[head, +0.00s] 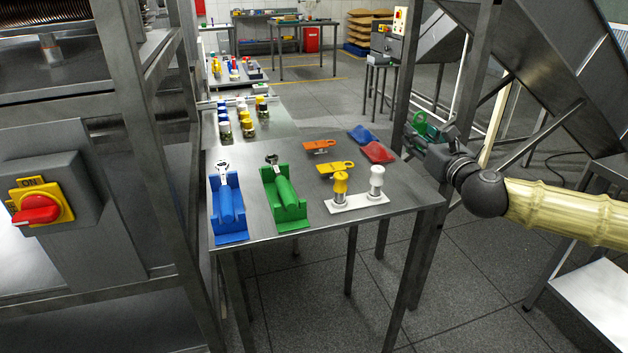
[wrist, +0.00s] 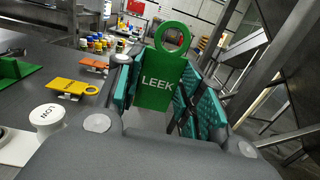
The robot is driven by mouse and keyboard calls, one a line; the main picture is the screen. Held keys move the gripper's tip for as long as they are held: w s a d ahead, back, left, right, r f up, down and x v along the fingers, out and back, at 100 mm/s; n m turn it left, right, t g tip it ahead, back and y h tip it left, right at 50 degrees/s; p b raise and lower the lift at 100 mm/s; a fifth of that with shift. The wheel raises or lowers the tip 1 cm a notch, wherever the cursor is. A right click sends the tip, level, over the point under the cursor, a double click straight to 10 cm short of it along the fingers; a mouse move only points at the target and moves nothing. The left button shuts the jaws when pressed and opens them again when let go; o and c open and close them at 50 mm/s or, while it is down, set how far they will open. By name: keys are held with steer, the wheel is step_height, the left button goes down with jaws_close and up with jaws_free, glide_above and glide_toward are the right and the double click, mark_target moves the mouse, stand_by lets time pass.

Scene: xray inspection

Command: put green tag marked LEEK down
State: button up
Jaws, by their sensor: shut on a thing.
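The green tag marked LEEK (wrist: 156,84) is upright between the teal pads of my gripper (wrist: 160,95) in the wrist view, its ring at the top. My gripper (head: 428,133) is shut on it. In the head view the green tag (head: 419,120) is small and partly hidden by the gripper. The gripper holds it off the right edge of the steel table (head: 300,165), apart from the red and blue pieces there.
On the table are an orange tag (head: 319,146), a yellow tag (head: 336,168), a red piece (head: 377,152), a blue piece (head: 361,134), blue (head: 229,210) and green (head: 284,195) holders, and a white plate (head: 357,202) with two knobs. A steel post stands beside my gripper.

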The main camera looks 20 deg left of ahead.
steer(key=shift+y, duration=0.3)
steer(key=shift+w+a+f+b, duration=0.1)
steer(key=shift+a+f, duration=0.1)
steer(key=shift+f, duration=1.45)
steer(key=shift+s+a+f+b, duration=0.1)
steer(key=shift+a+f+b, duration=0.05)
steer(key=shift+f, duration=1.45)
steer(key=shift+w+a+f+b, duration=0.1)
steer(key=shift+a+f, duration=0.1)
steer(key=shift+f, duration=1.45)
steer(key=shift+f, duration=0.1)
steer(key=o, duration=1.1)
steer(key=v, duration=0.8)
steer(key=b+v, duration=0.1)
steer(key=v, duration=0.3)
steer(key=shift+d+r, duration=0.1)
steer(key=shift+r, duration=0.2)
